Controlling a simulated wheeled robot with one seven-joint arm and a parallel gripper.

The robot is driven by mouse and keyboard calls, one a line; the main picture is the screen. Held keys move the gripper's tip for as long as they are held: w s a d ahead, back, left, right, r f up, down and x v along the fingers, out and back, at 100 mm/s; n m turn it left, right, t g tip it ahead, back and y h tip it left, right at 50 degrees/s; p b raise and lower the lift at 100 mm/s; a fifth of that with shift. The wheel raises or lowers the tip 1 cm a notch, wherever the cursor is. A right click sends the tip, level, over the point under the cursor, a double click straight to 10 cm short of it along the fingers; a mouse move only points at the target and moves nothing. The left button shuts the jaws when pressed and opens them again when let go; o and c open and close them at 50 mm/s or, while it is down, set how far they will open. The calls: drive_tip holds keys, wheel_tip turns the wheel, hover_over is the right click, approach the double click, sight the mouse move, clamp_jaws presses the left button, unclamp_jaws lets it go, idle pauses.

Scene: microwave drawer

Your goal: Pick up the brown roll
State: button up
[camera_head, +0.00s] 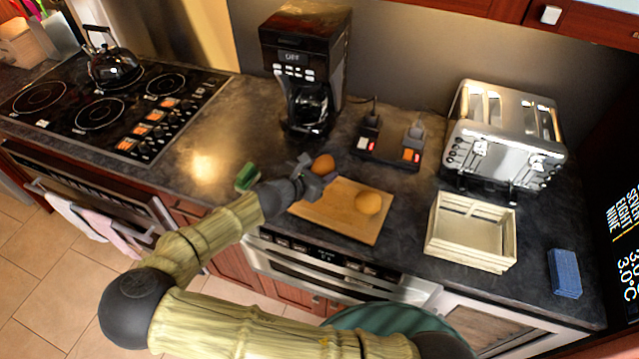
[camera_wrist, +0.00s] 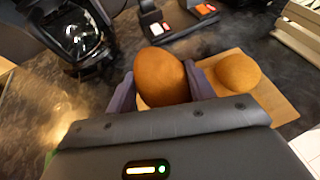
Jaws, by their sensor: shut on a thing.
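The brown roll (camera_head: 323,164) is between the fingers of my gripper (camera_head: 314,175), at the far left corner of the wooden cutting board (camera_head: 331,235). In the wrist view the roll (camera_wrist: 162,76) is smooth and egg-shaped, with a dark finger on each side. My gripper (camera_wrist: 160,92) is shut on it. How high the roll sits over the board cannot be told. A second, lighter orange-tan roll (camera_head: 369,202) rests on the right part of the board. It also shows to the right of my gripper in the wrist view (camera_wrist: 238,73).
A coffee maker (camera_head: 304,75) stands behind the board. A power strip (camera_head: 388,152) lies behind it too. A cream crate (camera_head: 470,231), a toaster (camera_head: 505,135) and a blue sponge (camera_head: 564,273) are to the right. A green item (camera_head: 248,177) lies left of my gripper.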

drive_tip(key=shift+r, duration=1.25)
